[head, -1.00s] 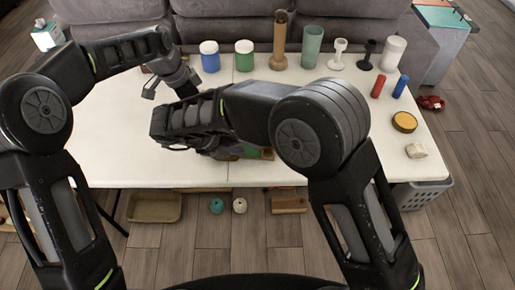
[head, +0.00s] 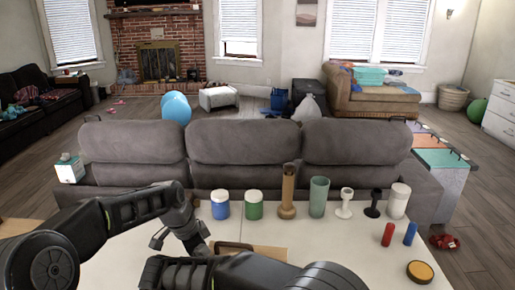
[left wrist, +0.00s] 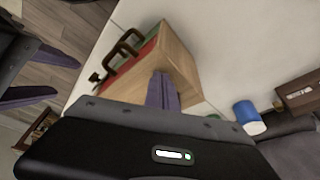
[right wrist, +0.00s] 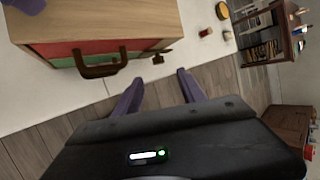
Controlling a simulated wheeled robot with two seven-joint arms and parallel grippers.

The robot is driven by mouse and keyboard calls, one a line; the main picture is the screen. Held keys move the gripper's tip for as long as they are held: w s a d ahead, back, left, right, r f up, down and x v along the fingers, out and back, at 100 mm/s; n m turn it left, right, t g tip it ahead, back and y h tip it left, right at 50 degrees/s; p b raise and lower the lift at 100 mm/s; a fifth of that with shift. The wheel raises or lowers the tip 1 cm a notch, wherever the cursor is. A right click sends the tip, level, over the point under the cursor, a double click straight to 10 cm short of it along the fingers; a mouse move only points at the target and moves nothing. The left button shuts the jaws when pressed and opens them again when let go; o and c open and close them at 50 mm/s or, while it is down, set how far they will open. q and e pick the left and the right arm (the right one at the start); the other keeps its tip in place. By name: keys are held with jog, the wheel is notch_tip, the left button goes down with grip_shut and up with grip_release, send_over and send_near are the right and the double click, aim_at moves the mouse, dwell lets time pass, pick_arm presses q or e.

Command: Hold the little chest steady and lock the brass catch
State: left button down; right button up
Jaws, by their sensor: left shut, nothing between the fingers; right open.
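The little chest (right wrist: 100,20) is a pale wooden box with red and green front panels and a dark brown handle (right wrist: 100,66). It stands on the white table, mostly hidden behind my right arm in the head view (head: 262,250). A small brown-brass piece, seemingly the catch (right wrist: 157,53), sticks out at its front edge in the right wrist view. My left gripper (left wrist: 163,75) is shut and empty, its tips at the chest's wooden end; contact is unclear. My right gripper (right wrist: 155,82) is open and empty in front of the chest, its fingers pointing towards the front edge near the brass piece.
Red (head: 387,234) and blue (head: 410,234) cylinders and a yellow-topped disc (head: 420,271) are at the right. A grey sofa (head: 245,155) stands behind.

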pick_arm(q)
jog(key=shift+d+r+p, duration=0.1)
jog(key=shift+r+p, duration=1.35)
jog(key=shift+r, duration=1.25)
jog(key=shift+w+r, duration=0.1)
jog(key=shift+r, duration=0.25)
jog(key=b+v, duration=0.1)
jog(key=v, duration=0.6)
